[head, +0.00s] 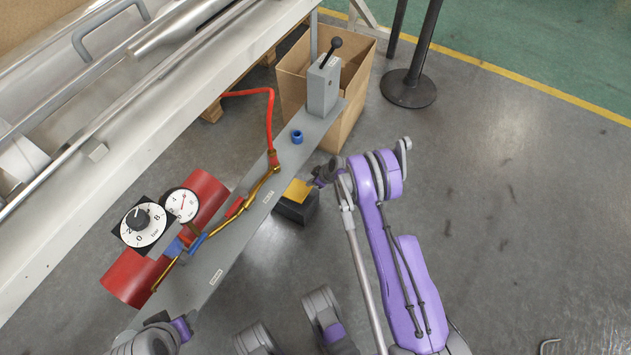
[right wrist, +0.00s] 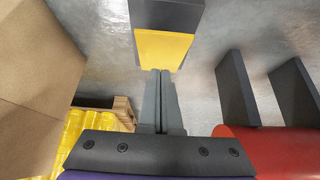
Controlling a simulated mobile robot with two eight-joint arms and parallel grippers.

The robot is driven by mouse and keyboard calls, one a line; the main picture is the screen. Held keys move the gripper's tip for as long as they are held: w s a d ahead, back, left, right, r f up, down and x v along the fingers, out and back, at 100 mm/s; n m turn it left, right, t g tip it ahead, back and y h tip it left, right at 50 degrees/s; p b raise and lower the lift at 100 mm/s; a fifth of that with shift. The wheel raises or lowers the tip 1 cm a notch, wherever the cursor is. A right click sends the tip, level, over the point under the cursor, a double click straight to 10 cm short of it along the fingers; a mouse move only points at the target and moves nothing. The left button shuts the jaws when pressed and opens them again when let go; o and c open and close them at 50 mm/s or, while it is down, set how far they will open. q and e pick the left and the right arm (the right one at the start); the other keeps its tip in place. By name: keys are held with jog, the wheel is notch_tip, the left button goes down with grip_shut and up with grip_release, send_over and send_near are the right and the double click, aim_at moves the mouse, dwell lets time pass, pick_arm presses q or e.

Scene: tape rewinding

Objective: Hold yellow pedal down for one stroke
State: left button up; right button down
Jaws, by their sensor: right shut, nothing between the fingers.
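The yellow pedal (head: 298,189) is a small yellow plate on top of a black block (head: 296,209), standing beside the grey bench plate. In the right wrist view the yellow pedal (right wrist: 163,47) lies straight ahead of the fingertips. My right gripper (head: 318,182) is at the right edge of the pedal, shut and empty. Its two grey fingers (right wrist: 161,76) are together, with their tips at the near edge of the yellow face; I cannot tell if they press on it. My left arm's end (head: 160,322) shows at the bottom left, its fingers not clear.
A red cylinder (head: 126,283) with a dial and a gauge (head: 182,204) sits left of the pedal on the grey plate (head: 228,248). A lever box (head: 323,88) and a cardboard box (head: 352,97) stand beyond.

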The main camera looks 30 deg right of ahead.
aim_at(306, 192)
jog(key=b+x, duration=0.1)
jog(key=x, duration=0.3)
jog(key=shift+s+d+f+b, duration=0.1)
jog(key=shift+s+f+b, duration=0.05)
jog(key=shift+f, duration=0.45)
jog(key=shift+s+d+f+b, duration=0.15)
jog(key=shift+s+f, duration=0.05)
jog(key=shift+f, duration=0.4)
pick_arm(q)
jog(key=shift+x, duration=0.9)
pick_arm(e)
jog(key=shift+s+f, duration=0.15)
jog(key=shift+f, duration=0.45)
pick_arm(q)
jog(key=shift+s, duration=0.2)
pick_arm(e)
jog(key=shift+s+d, duration=0.1)
